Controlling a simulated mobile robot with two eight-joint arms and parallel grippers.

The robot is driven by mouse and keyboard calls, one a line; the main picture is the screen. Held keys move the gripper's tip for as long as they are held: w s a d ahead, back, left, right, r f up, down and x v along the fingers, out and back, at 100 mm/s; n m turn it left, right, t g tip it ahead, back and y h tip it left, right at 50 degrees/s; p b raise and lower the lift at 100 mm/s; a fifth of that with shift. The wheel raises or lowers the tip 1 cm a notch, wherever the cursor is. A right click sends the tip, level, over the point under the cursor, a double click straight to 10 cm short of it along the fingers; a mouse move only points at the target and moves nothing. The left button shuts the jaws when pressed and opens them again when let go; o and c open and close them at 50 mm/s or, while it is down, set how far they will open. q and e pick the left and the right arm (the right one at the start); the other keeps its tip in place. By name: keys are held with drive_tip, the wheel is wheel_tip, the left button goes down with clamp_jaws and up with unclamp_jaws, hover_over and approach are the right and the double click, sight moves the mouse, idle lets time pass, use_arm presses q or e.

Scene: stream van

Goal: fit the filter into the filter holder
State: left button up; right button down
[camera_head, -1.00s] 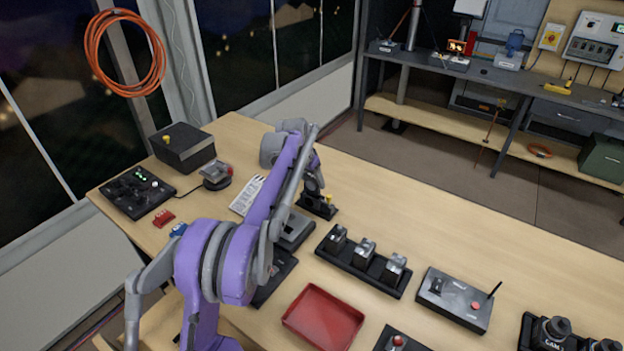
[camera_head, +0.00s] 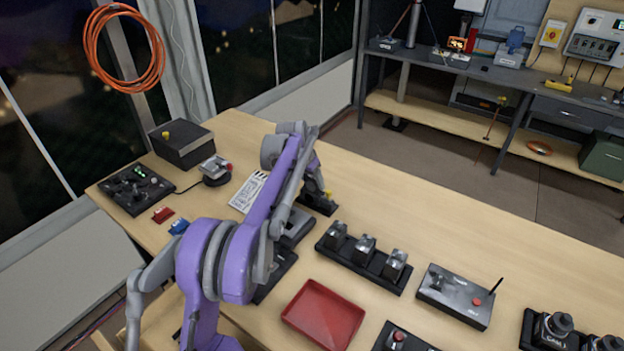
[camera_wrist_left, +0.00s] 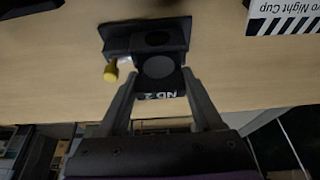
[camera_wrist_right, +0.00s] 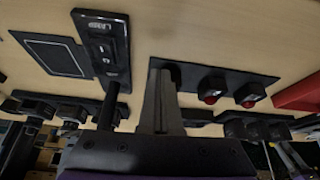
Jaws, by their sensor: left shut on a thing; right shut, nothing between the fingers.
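The filter (camera_wrist_left: 158,94) is a dark piece marked "ND 2" with a round opening. My left gripper (camera_wrist_left: 160,84) is shut on it, one finger at each side. The filter holder (camera_wrist_left: 178,27) is a black block on a base with a yellow knob (camera_wrist_left: 111,71). The filter is right at the holder's near side; I cannot tell whether it is seated. In the head view my left gripper (camera_head: 318,190) is at the holder (camera_head: 317,204), partly hiding it. My right gripper (camera_wrist_right: 161,72) is shut and empty, seen only in the right wrist view.
A red tray (camera_head: 323,315) and a rack with several dark blocks (camera_head: 362,262) lie right of my left arm. A printed card (camera_head: 248,192) lies behind it. Near my right gripper are a panel with red buttons (camera_wrist_right: 211,94) and a dark pad (camera_wrist_right: 48,56).

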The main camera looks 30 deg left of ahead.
use_arm(q)
drive_tip(key=shift+f, duration=0.7)
drive_tip(key=o, duration=1.6)
drive_tip(key=shift+c, duration=0.2)
drive_tip(key=v, duration=1)
drive_tip(key=shift+r, duration=0.4)
drive_tip(key=shift+s, duration=0.15)
